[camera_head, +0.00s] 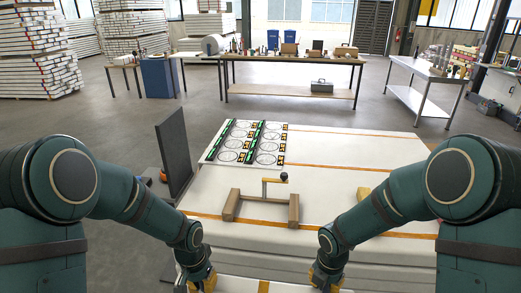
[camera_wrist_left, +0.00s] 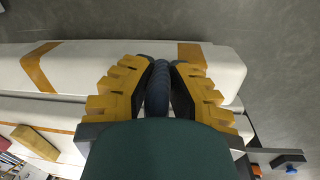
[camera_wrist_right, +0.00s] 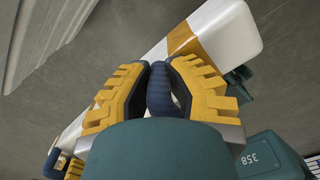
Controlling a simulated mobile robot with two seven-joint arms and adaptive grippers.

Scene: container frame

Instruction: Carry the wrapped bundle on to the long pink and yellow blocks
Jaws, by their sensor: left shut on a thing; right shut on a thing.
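The wrapped bundle (camera_head: 235,282) is long and white with orange bands. It shows at the bottom edge of the head view and also in the left wrist view (camera_wrist_left: 110,65) and right wrist view (camera_wrist_right: 228,30). My left gripper (camera_head: 203,283) is shut on a dark blue ribbed grip (camera_wrist_left: 158,88) at the bundle. My right gripper (camera_head: 325,280) is shut on a similar dark grip (camera_wrist_right: 159,88) near the bundle's other end. A yellow block (camera_head: 363,192) lies on the white surface, partly hidden by my right arm.
A white stepped surface (camera_head: 330,165) with orange lines lies ahead. It bears a wooden frame with a black knob (camera_head: 262,204) and a board with circles (camera_head: 246,144). A dark upright panel (camera_head: 174,152) stands at its left. Workbenches (camera_head: 290,60) stand farther back, with open floor between.

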